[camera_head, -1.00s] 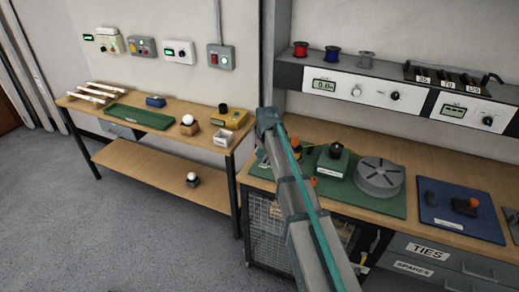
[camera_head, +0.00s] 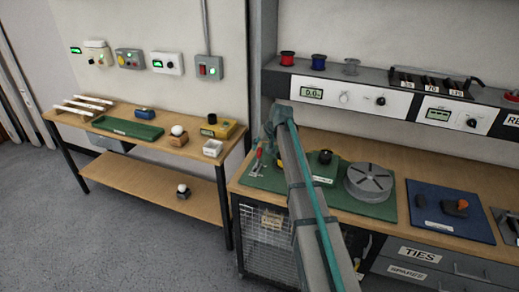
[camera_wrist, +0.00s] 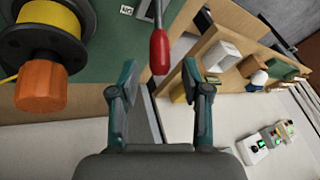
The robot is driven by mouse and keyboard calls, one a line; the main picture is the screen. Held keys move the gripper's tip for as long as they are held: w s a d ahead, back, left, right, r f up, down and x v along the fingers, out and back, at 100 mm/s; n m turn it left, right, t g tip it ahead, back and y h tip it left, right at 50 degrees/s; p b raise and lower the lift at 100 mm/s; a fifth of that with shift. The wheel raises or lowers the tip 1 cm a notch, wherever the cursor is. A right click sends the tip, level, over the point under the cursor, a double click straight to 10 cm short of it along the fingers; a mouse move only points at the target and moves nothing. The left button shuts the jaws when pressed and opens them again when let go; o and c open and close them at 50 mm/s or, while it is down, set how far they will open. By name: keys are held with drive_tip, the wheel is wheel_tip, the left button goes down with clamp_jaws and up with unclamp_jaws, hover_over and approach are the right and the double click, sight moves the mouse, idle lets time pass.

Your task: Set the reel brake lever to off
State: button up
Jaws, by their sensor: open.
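The reel brake lever has a red grip (camera_wrist: 159,52) on a thin grey metal rod, seen in the wrist view. My gripper (camera_wrist: 158,76) is open, its two teal fingers apart on either side of the grip's lower end in the picture. I cannot tell whether either finger touches it. A reel of yellow wire (camera_wrist: 47,28) with an orange knob (camera_wrist: 41,86) is at the left of the wrist view. In the head view, the red lever (camera_head: 258,157) shows small at the left end of the green mat (camera_head: 373,208). My arm hides most of the reel there.
A grey slotted drum (camera_head: 368,183) and a dark-knobbed green box (camera_head: 325,166) stand to the right on the mat. A blue mat (camera_head: 451,226) lies beyond them. A lower side bench (camera_head: 150,115) is on the left, with floor open before it.

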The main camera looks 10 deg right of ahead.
sight(260, 150)
drive_tip(key=shift+x, duration=1.65)
clamp_jaws()
